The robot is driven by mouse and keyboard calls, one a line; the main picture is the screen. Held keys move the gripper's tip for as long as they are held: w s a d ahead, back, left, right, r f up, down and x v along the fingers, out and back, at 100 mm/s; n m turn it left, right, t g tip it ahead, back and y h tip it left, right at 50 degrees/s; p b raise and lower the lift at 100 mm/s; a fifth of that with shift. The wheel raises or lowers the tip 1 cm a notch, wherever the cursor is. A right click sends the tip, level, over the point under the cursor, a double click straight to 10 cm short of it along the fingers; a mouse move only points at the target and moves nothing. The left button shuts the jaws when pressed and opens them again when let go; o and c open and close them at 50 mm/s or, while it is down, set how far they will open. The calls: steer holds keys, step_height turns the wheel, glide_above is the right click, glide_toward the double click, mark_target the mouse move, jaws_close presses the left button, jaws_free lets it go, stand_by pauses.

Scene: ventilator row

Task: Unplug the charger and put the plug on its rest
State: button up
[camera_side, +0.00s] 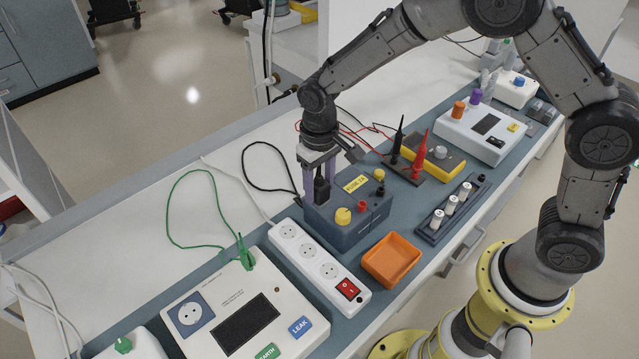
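A black plug (322,190) is at the left end of a blue-grey box (345,232) with a yellow label. My gripper (320,192) points down there, its pale purple fingers on either side of the plug. I cannot tell whether the fingers press on the plug or stand just clear of it. The plug's lower end is hard to make out, so I cannot tell whether it sits in a socket. A black cable (246,168) loops over the white bench to the left of the gripper. I cannot make out which thing is the plug's rest.
A white power strip (320,268) with a red switch lies in front of the box. An orange tray (391,260) is to the right. Black and red probes (418,155) stand upright behind it. A white tester (245,310) with a green lead is at front left.

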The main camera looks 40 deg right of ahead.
steer(key=o, duration=0.3)
step_height(320, 180, up, 13)
step_height(320, 180, up, 8)
steer(key=t, duration=0.2)
glide_above(319, 177)
steer(key=s+d, duration=0.2)
steer(key=d, duration=0.2)
steer(key=s+d+r+m+t, duration=0.2)
steer(key=s+d+r, duration=0.3)
steer(key=s, duration=0.4)
steer(key=s+d+f+n, duration=0.1)
steer(key=s+f, duration=0.2)
steer(key=s, duration=0.3)
steer(key=s+d+f+n+t, duration=0.1)
steer(key=s+d+f, duration=0.1)
steer(key=s, duration=0.5)
steer(key=shift+d+f+t, duration=0.25)
steer(key=shift+f+t, duration=0.05)
steer(key=shift+f, duration=0.35)
